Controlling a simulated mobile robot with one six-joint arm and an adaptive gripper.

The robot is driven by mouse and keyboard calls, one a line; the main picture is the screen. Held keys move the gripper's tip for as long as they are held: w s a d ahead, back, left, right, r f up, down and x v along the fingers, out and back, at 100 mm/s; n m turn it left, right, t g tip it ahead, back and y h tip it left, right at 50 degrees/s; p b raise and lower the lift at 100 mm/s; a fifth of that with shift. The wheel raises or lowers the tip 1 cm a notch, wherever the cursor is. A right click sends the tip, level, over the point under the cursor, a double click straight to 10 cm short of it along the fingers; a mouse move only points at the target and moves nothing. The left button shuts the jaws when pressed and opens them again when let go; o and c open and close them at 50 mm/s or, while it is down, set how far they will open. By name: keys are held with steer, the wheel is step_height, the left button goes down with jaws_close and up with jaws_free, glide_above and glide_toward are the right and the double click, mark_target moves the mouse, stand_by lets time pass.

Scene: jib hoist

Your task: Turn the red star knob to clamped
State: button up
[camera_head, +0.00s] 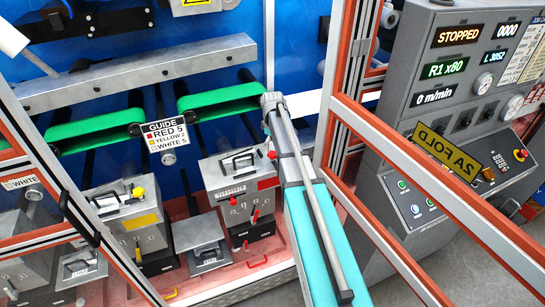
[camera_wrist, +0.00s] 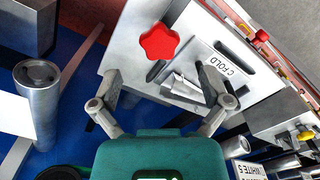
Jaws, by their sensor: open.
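The red star knob (camera_wrist: 159,42) is at the upper middle of the wrist view, on a light grey metal plate (camera_wrist: 118,55) with a C FOLD label (camera_wrist: 229,62). My gripper (camera_wrist: 163,102) is open, with its two fingers spread wide at the left and right. The knob shows beyond the fingers, between their lines and nearer the left one; no finger touches it. A bright metal handle or latch (camera_wrist: 185,86) lies between the fingertips. In the head view I cannot make out my fingers, and no clamped marking is readable.
In the wrist view, a metal cylinder (camera_wrist: 37,90) stands at the left. In the head view, grey cassettes (camera_head: 236,188) stand on a reddish floor below green guides (camera_head: 215,98). A red-edged frame (camera_head: 410,158) and control console (camera_head: 455,100) stand at the right.

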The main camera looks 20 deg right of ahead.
mark_target(273, 153)
steer(key=shift+f+b, duration=1.95)
steer(key=shift+f, duration=0.3)
steer(key=shift+c, duration=0.2)
steer(key=c, duration=1.1)
